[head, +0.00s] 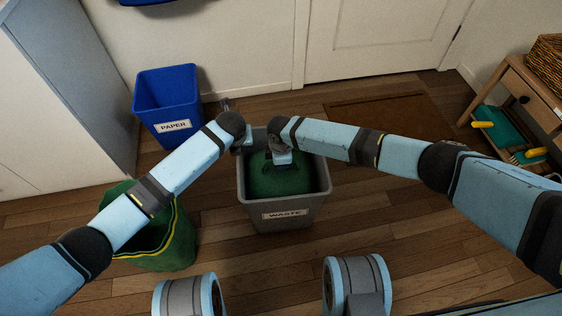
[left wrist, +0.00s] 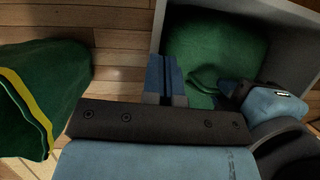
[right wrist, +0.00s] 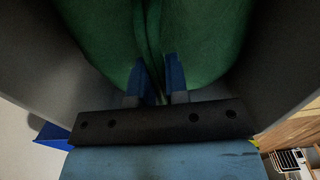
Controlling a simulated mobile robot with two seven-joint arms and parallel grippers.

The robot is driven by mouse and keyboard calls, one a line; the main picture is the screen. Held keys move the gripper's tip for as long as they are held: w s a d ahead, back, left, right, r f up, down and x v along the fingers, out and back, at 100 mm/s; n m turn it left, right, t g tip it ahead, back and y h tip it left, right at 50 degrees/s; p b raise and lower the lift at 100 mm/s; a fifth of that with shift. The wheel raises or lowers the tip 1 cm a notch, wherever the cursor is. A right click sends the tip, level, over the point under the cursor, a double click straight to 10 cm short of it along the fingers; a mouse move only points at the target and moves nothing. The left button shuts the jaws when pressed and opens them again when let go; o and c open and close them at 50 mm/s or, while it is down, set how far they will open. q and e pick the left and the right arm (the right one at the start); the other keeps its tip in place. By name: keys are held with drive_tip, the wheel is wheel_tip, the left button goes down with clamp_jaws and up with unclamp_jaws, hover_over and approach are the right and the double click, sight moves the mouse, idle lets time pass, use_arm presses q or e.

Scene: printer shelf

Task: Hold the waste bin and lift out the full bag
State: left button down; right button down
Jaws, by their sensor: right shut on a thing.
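The grey waste bin (head: 285,214) stands on the floor in the middle of the head view, its label facing me. The full green bag (head: 262,181) sits inside, below the rim. My left gripper (head: 243,148) is at the bin's left rim; in the left wrist view its fingers (left wrist: 166,78) are close together over the wall edge. My right gripper (head: 283,160) reaches down into the bin. In the right wrist view its fingers (right wrist: 156,78) are shut on the bag's gathered top (right wrist: 152,45). The bag's underside is hidden.
A green bin or bag with a yellow rim stripe (head: 178,245) stands left of the waste bin, under my left arm. A blue paper bin (head: 166,94) is behind left. A brown mat (head: 378,117) lies before the door. A wooden shelf (head: 520,90) stands right.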

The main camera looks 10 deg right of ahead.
use_arm(q)
drive_tip(key=w, duration=0.7)
drive_tip(key=shift+w+d+f, duration=0.2)
drive_tip(key=shift+w+f, duration=0.15)
drive_tip(key=shift+f, duration=0.1)
idle(0.4)
drive_tip(key=shift+f, duration=0.4)
idle(0.7)
drive_tip(key=shift+f, duration=0.1)
use_arm(e)
drive_tip(key=shift+r, duration=0.1)
idle(0.9)
